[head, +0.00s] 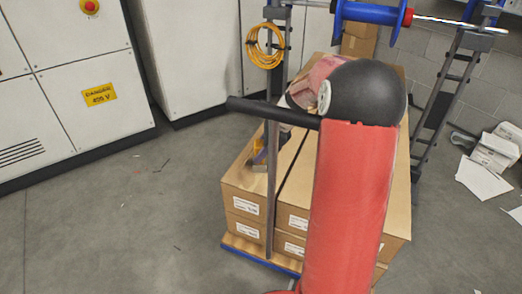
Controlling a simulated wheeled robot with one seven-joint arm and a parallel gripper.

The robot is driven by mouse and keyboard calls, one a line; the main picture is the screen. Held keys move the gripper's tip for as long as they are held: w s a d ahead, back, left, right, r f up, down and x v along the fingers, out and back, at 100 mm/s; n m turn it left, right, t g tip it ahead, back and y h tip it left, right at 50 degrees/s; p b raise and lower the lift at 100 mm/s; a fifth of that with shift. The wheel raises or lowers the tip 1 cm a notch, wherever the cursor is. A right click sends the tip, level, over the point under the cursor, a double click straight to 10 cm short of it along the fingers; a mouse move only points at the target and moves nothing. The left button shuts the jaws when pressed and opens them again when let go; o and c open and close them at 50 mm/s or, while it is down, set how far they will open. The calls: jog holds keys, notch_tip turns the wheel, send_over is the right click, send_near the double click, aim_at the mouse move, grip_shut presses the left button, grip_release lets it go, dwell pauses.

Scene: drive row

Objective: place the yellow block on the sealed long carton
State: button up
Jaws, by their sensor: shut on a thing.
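Long brown cartons lie side by side in a stack, among them a left one (245,183) and a right one (302,186). I cannot tell from here which is the sealed one. My gripper (262,157) is small and partly hidden behind a grey post. It appears shut on a small yellow block (257,158), just above the left carton's top. Whether the block touches the carton is unclear. My red arm and its black joint hide much of the right side of the stack.
The stack stands on a wooden base with a blue edge (262,258). A grey upright (272,190) and a black bar (265,110) stand in front. An orange cable coil (265,46) hangs above. A blue reel (372,14) is at the top. Left floor is mostly clear; papers (482,178) lie right.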

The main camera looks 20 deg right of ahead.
jog(key=o, duration=1.1)
jog(key=shift+c, duration=0.2)
jog(key=shift+r, duration=0.15)
jog(key=p+v, duration=0.1)
jog(key=v, duration=1.1)
jog(key=shift+d, duration=0.1)
